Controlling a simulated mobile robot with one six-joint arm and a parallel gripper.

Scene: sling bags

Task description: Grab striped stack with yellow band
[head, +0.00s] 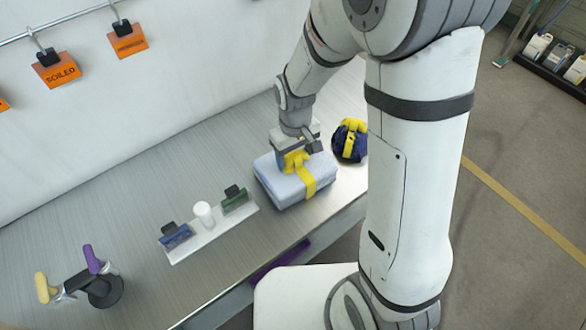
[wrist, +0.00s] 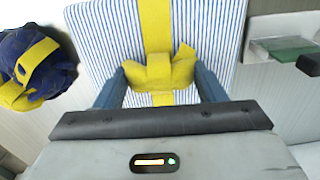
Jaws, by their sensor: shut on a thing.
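The striped stack (head: 278,188) is a folded blue-and-white striped bundle lying on the metal counter, with a yellow band (head: 308,182) around it. In the wrist view the stack (wrist: 110,40) fills the upper middle, and the band (wrist: 155,25) runs down it to a yellow knot or bow. My gripper (head: 297,158) is above the top of the stack. In the wrist view my gripper (wrist: 160,82) has its two blue fingers on either side of the yellow knot, shut on it. The fingertips are partly hidden by the knot.
A dark blue bundle with a yellow strap (head: 350,141) lies right of the stack. A white tray (head: 215,233) with a white cylinder and blue and green items lies to the left. A black holder with yellow and purple handles (head: 103,290) stands farther left. Counter between them is clear.

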